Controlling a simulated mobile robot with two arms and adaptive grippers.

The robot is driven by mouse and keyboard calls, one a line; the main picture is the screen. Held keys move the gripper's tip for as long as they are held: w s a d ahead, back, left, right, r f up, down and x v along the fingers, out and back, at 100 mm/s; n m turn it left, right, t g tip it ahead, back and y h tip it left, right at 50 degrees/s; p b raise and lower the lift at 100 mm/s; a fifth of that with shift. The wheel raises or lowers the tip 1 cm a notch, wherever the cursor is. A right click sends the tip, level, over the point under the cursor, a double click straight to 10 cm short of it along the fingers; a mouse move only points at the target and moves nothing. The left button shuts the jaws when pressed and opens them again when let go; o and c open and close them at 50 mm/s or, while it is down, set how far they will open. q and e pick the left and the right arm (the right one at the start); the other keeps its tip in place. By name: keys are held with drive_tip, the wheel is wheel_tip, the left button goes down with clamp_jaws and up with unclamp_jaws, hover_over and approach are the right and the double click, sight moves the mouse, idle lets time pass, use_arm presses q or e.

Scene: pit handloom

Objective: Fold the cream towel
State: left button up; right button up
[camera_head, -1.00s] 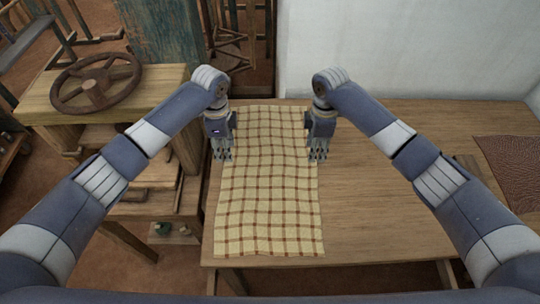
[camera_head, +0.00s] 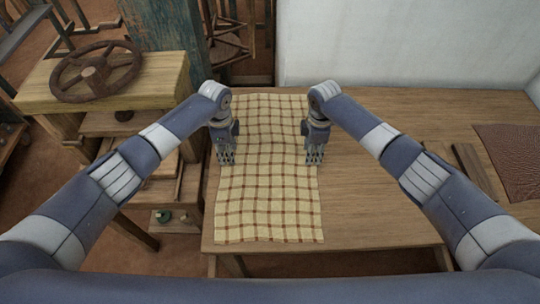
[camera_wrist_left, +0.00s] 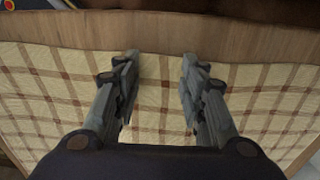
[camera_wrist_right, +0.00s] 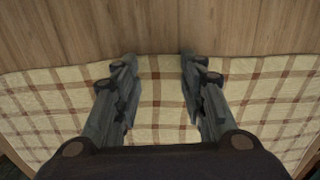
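The cream towel (camera_head: 267,190) with brown checks lies spread out, slightly wavy, on the wooden table. My left gripper (camera_head: 227,160) is at the towel's left edge, and my right gripper (camera_head: 315,160) is at its right edge, both pointing down beyond mid-length. In the left wrist view the towel (camera_wrist_left: 50,95) lies under the left gripper's (camera_wrist_left: 158,62) two parted fingers, whose tips are near its edge. In the right wrist view the towel (camera_wrist_right: 50,100) lies likewise under the right gripper's (camera_wrist_right: 158,62) parted fingers. Whether the fingertips touch the cloth cannot be told.
The wooden table (camera_head: 400,200) is bare to the right of the towel, up to dark strips (camera_head: 468,160) and a brown textured sheet (camera_head: 512,155). A white wall (camera_head: 400,45) stands behind. A lower wooden stand with a dark wheel (camera_head: 95,72) is at the left.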

use_arm(q)
drive_tip(key=shift+f, duration=0.1)
use_arm(e)
drive_tip(key=shift+f, duration=0.1)
use_arm(q)
drive_tip(key=shift+c, duration=0.4)
use_arm(e)
drive_tip(key=shift+c, duration=0.4)
use_arm(q)
drive_tip(key=c, duration=0.5)
use_arm(e)
drive_tip(key=c, duration=0.5)
use_arm(q)
drive_tip(key=shift+f, duration=0.1)
clamp_jaws()
use_arm(e)
drive_tip(key=shift+f, duration=0.1)
clamp_jaws()
